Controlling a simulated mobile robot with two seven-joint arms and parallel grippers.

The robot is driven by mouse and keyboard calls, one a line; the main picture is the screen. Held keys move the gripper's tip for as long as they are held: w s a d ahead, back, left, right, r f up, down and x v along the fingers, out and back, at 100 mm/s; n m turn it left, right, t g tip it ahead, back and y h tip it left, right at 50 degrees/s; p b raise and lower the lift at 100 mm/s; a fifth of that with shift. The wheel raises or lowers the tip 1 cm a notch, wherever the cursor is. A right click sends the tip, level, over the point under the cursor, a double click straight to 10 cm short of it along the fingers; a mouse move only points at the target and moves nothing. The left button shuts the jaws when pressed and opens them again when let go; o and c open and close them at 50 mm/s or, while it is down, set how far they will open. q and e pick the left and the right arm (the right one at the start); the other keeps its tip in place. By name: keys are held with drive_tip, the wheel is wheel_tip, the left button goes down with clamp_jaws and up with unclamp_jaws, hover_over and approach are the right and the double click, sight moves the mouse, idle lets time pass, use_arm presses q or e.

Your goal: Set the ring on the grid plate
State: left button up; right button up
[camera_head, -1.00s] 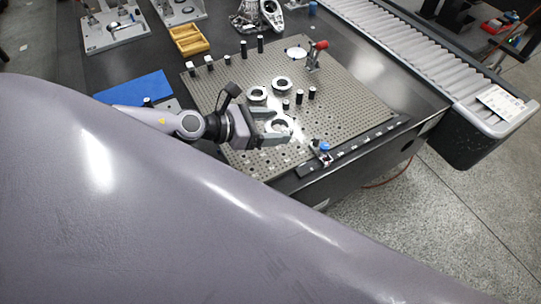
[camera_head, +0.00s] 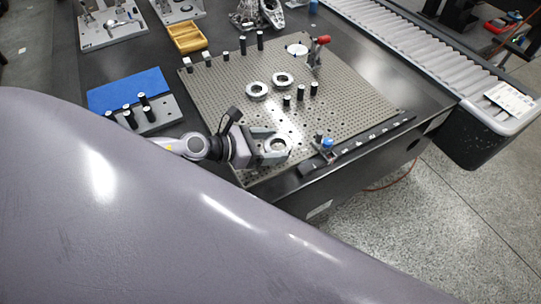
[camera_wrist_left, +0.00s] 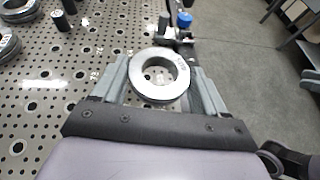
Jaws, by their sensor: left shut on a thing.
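A silver metal ring (camera_head: 279,145) is between the fingers of my left gripper (camera_head: 277,147), over the near part of the perforated grid plate (camera_head: 345,105). In the left wrist view the ring (camera_wrist_left: 160,86) sits flat between the two grey fingers (camera_wrist_left: 160,83), which touch its sides. Plate holes show through its middle. I cannot tell whether it touches the plate (camera_wrist_left: 50,110) or hangs just above it. Two similar rings, one (camera_head: 257,90) and another (camera_head: 283,79), lie farther back on the plate. My right gripper is not in view.
A blue-knobbed clamp (camera_head: 326,147) stands close to the right of the held ring. Black posts (camera_head: 300,92) stand mid-plate, and a red-handled clamp (camera_head: 318,50) farther back. A blue mat (camera_head: 128,88) lies left, a roller conveyor (camera_head: 410,50) right.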

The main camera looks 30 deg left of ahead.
use_arm(q)
drive_tip(key=shift+f+b, duration=0.9)
drive_tip(key=shift+f, duration=0.75)
drive_tip(key=shift+f, duration=0.1)
drive_tip(key=shift+f, duration=0.2)
drive_tip(key=o, duration=1.4)
drive_tip(key=shift+c, duration=0.2)
